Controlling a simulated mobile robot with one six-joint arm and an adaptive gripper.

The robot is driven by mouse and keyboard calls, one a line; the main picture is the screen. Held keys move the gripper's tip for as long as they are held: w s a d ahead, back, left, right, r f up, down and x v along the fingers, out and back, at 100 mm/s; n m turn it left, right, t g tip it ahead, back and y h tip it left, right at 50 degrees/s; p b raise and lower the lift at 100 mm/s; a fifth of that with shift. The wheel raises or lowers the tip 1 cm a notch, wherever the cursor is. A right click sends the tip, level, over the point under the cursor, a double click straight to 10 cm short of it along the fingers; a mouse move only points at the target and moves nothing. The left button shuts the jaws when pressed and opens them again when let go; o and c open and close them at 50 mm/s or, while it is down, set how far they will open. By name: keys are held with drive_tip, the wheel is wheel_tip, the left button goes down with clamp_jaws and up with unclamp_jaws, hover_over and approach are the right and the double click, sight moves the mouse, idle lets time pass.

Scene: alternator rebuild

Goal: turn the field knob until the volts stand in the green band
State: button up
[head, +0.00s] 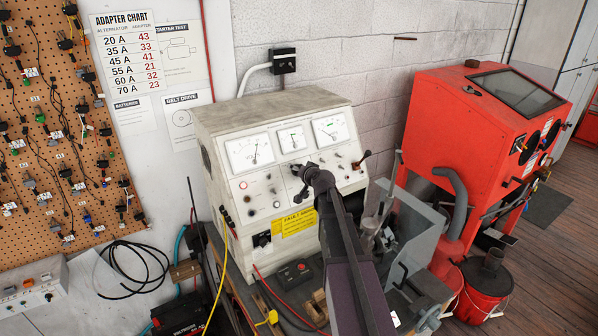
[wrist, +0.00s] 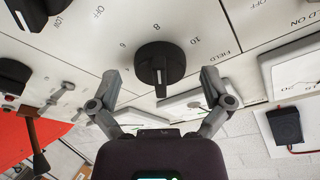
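The field knob (wrist: 160,66) is a round black knob with a raised grip bar, beside the printed word FIELD and the numbers 6, 8 and 10 in the wrist view. My gripper (wrist: 160,74) is open, with one finger on each side of the knob and a gap to it on both sides. In the head view my gripper (head: 299,181) is at the tester panel and hides the knob. The tester has a left meter (head: 249,153), a middle meter (head: 292,140) and a right meter (head: 330,128). Small green marks show, but the readings are too small to tell.
Other knobs and toggle switches (wrist: 62,90) sit close by on the panel. A yellow cable (head: 224,262) hangs at the left.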

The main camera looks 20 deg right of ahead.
drive_tip(key=c, duration=1)
drive_tip(key=shift+n, duration=0.5)
drive_tip(key=shift+n+y+b, duration=0.35)
drive_tip(key=shift+n+y, duration=0.35)
drive_tip(key=shift+n, duration=2)
drive_tip(key=o, duration=1.1)
drive_tip(key=shift+a+m, duration=0.1)
drive_tip(key=shift+m, duration=0.4)
